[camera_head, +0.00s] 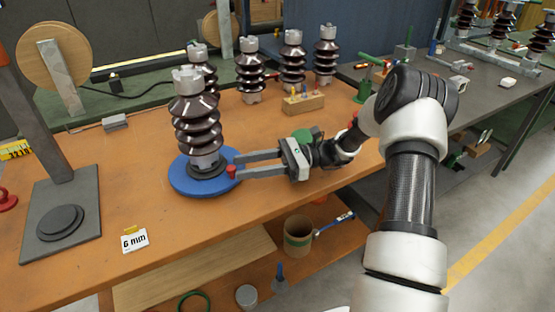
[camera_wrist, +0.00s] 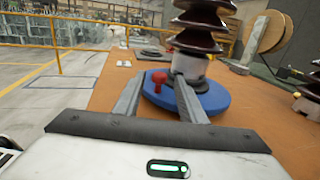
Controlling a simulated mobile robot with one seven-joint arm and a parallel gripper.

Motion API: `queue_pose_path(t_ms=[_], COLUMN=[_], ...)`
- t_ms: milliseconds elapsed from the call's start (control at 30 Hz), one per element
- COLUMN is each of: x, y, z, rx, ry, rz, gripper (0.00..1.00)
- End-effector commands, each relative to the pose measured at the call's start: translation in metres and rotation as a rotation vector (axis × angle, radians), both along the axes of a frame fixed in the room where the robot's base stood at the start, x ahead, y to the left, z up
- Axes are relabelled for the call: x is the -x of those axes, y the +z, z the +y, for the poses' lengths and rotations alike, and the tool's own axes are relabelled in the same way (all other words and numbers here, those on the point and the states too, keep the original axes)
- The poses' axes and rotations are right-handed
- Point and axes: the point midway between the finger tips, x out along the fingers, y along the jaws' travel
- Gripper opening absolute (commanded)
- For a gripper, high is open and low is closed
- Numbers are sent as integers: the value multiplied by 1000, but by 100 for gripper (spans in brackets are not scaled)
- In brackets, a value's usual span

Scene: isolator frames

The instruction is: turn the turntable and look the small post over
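The small post (camera_head: 197,125), a dark brown ribbed insulator with grey metal ends, stands upright on the blue turntable (camera_head: 180,183). In the wrist view the post (camera_wrist: 205,22) is cut off at the top, and the turntable (camera_wrist: 212,96) lies ahead. A red knob (camera_head: 231,171) sits at the turntable's right rim; it also shows in the wrist view (camera_wrist: 158,78). My gripper (camera_head: 238,166) reaches in from the right, fingers open. In the wrist view my gripper (camera_wrist: 159,80) has the knob between its fingertips, with gaps beside it; contact is not clear.
Several similar insulators (camera_head: 250,70) stand behind on the orange bench (camera_head: 130,190). A wooden block (camera_head: 303,103) with small coloured pieces lies to the right. A grey stand (camera_head: 60,215) and a "6 mm" card (camera_head: 134,240) are at left. The bench front is mostly clear.

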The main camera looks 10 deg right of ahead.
Motion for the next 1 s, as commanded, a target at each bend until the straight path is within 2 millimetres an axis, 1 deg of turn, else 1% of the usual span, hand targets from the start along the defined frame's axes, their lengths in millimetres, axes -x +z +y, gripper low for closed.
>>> queue_pose_path(t_ms=[400, 500, 600, 700, 800, 1000], x=[-2, -2, -2, -2, -2, -2], y=[0, -1, -1, 0, -1, 0], z=[-100, -122, -138, -151, -158, -161], rx=[1, 2, 1, 1, 1, 1], ry=[-4, -3, -2, -1, 0, 1], rz=[-1, 1, 1, 1, 2, 2], gripper=[37, 37, 37, 37, 37, 37])
